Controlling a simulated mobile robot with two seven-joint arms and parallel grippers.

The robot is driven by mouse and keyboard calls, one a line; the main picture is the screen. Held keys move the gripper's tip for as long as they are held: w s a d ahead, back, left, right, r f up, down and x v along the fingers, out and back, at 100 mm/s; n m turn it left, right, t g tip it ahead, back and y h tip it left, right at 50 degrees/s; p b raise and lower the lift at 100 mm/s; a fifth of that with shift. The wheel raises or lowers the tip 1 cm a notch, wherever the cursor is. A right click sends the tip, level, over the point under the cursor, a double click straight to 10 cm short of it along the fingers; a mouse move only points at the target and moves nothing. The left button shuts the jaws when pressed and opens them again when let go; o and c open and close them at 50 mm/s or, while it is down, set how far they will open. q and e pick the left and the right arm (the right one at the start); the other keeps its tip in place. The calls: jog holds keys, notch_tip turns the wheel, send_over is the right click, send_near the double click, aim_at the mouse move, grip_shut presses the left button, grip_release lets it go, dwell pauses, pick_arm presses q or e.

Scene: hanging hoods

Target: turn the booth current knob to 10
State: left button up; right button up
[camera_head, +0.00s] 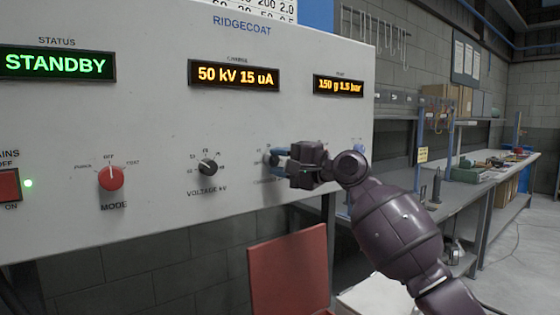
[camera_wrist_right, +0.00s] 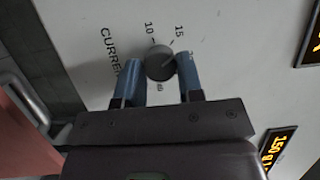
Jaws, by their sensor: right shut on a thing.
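The current knob (camera_wrist_right: 159,63) is a round dark grey knob on the white panel (camera_head: 150,110). In the right wrist view it sits between the two blue fingers of my right gripper (camera_wrist_right: 160,70), which is shut on it. Scale numbers 10 and 15 show beside the knob, and its pale mark seems to point toward 15. In the head view my right gripper (camera_head: 276,160) reaches in from the right and covers most of the knob. The amber display (camera_head: 234,75) above reads 50 kV 15 uA. My left gripper is not in view.
The voltage knob (camera_head: 208,167) and red mode knob (camera_head: 111,178) are to the left on the same panel. A green display (camera_head: 57,65) reads STANDBY. Another display (camera_head: 338,86) reads 150 g 1.5 bar. A red board (camera_head: 289,273) stands below the panel. A workbench (camera_head: 470,195) runs behind right.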

jog(key=n, duration=0.1)
jog(key=n+h+p, duration=0.1)
jog(key=n, duration=0.1)
jog(key=shift+s+r+n+g, duration=0.1)
jog(key=shift+r+n+g, duration=0.2)
jog(key=shift+r+g, duration=0.1)
jog(key=n+p, duration=0.1)
jog(key=n+h+p, duration=0.1)
jog(key=shift+r+n+h, duration=0.2)
jog(key=shift+n+h, duration=0.1)
jog(key=shift+n, duration=0.1)
jog(key=shift+n+h, duration=0.3)
jog(key=shift+n, duration=0.1)
jog(key=shift+n+h+p, duration=0.3)
jog(key=shift+n+p, duration=0.3)
jog(key=shift+a+n+h+p, duration=0.1)
jog(key=shift+n+h+p, duration=0.35)
jog(key=shift+n, duration=0.25)
pick_arm(q)
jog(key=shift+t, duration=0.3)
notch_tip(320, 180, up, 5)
jog(key=shift+p, duration=0.3)
pick_arm(e)
jog(key=shift+f+n+t, duration=0.15)
jog(key=shift+n+t, duration=0.15)
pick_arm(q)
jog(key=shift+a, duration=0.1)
pick_arm(e)
jog(key=shift+f, duration=0.1)
